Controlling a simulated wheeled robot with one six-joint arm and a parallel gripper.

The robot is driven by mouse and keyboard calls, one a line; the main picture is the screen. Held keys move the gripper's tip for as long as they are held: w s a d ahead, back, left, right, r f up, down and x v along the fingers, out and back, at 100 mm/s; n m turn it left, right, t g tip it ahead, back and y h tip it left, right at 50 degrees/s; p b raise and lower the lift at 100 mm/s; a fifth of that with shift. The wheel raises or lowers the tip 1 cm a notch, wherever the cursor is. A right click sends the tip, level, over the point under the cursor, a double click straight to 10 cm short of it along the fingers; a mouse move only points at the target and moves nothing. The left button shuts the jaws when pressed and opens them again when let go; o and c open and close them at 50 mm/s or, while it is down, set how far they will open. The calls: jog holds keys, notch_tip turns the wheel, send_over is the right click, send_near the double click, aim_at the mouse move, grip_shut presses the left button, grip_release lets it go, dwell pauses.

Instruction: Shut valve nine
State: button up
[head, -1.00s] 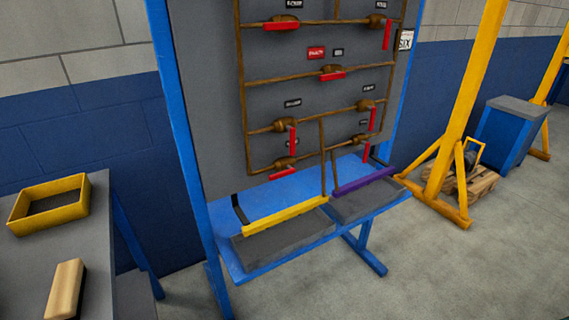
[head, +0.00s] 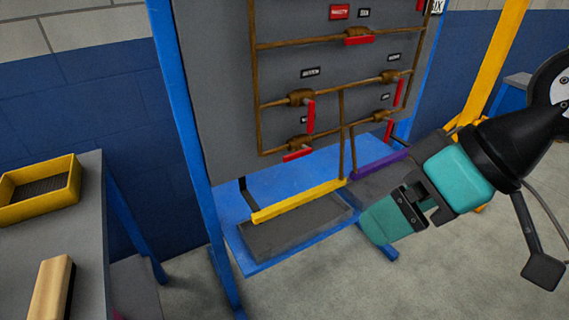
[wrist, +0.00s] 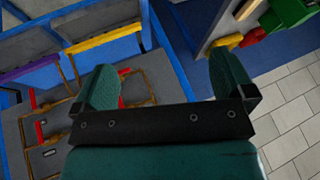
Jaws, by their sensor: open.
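A grey panel (head: 225,85) in a blue frame carries brown pipes and valves with red handles. In the head view, the upper-middle handle (head: 360,40) and lower-left handle (head: 297,155) lie roughly along their pipes. The middle-left handle (head: 311,117), right handle (head: 400,92) and lower-right handle (head: 389,130) hang down across theirs. The small labels are too blurred to tell which valve is nine. My gripper (head: 383,222) is in front of the panel's lower right. In the wrist view my gripper (wrist: 165,82) has spread, empty fingers, with red handles (wrist: 122,102) beyond, apart from them.
A blue shelf (head: 262,262) with a yellow bar (head: 298,201) and purple bar (head: 380,160) juts out below the panel. A grey bench (head: 85,235) at left holds a yellow tray (head: 38,206) and a wooden block (head: 50,290). Floor before the shelf is clear.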

jog(key=w+a+f+n+t+y+b, duration=0.1)
jog(key=w+a+f+t+y+b, duration=0.35)
jog(key=w+f+b, duration=0.55)
jog(key=m+t+b, duration=0.2)
jog(key=t+b, duration=0.7)
jog(key=b, duration=0.1)
send_near(299, 154)
jog(key=shift+h, duration=0.45)
jog(key=p+x, duration=0.8)
jog(key=x, duration=0.1)
jog(key=shift+w+a+r+p, duration=0.15)
jog(key=shift+a+r+p, duration=0.15)
jog(key=shift+a+p, duration=0.1)
jog(key=c, duration=1)
